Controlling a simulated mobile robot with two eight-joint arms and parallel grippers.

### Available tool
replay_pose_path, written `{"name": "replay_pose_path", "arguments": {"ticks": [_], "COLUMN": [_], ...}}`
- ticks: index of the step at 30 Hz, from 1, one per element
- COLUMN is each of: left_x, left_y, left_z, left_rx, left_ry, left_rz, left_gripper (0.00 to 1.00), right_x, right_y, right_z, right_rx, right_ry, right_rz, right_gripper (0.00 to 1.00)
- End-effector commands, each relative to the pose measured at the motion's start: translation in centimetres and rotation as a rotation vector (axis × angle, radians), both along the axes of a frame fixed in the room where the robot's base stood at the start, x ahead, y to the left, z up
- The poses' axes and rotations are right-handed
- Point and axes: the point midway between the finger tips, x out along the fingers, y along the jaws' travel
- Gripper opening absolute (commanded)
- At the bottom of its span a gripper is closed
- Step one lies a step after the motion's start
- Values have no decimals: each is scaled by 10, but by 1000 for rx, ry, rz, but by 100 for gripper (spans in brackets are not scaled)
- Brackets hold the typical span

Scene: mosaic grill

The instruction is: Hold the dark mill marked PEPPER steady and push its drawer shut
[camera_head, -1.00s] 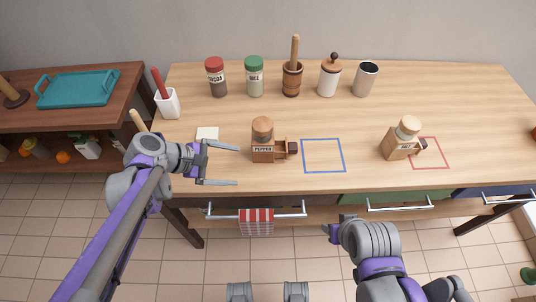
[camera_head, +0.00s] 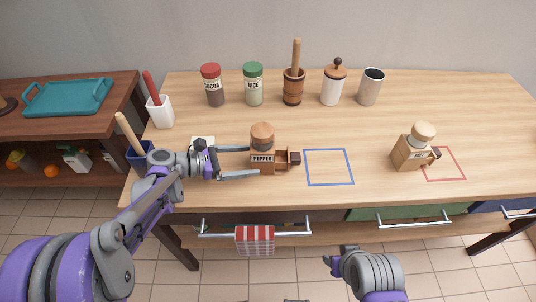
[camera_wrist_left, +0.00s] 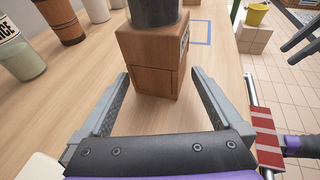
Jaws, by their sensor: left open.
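The brown mill marked PEPPER (camera_head: 262,140) stands upright on the table, left of the blue square outline. Its drawer (camera_head: 283,160) sticks out to the right, with a dark knob at its end. My left gripper (camera_head: 248,161) is open and level, coming from the left with its fingertips at the mill's base. In the left wrist view the mill's wooden base (camera_wrist_left: 150,60) lies ahead between the open fingertips (camera_wrist_left: 160,78), with no clear contact; the drawer is hidden there. My right gripper (camera_head: 335,262) is low, in front of the table, its jaws unclear.
A lighter mill (camera_head: 412,148) stands at the right beside a red square outline (camera_head: 443,163). The blue outline (camera_head: 329,167) is empty. Jars and a mortar (camera_head: 293,88) line the back. A blue holder (camera_head: 140,155) stands at the left edge; a towel (camera_head: 255,239) hangs in front.

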Motion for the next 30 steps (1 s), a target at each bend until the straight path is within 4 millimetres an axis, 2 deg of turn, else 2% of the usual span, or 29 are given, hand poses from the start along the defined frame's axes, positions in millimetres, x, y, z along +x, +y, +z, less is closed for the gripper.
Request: {"name": "replay_pose_path", "arguments": {"ticks": [3, 9, 22, 23, 30], "left_x": [4, 10, 12, 12, 12], "left_y": [-16, -34, -39, -39, -39], "left_z": [-7, -12, -13, -13, -13], "left_rx": [1, 2, 2, 2, 2], "left_ry": [1, 1, 1, 0, 0], "left_rz": [-3, -3, -1, -1, -1], "left_gripper": [100, 100, 100, 96, 53], "right_x": [0, 1, 1, 1, 1], "right_y": [0, 0, 0, 0, 0], "right_z": [-6, -11, -12, -12, -12], "right_rx": [0, 0, 0, 0, 0], "right_ry": [2, 4, 4, 4, 4], "right_rz": [0, 0, 0, 0, 0], "right_gripper": [50, 50, 50, 50, 50]}}
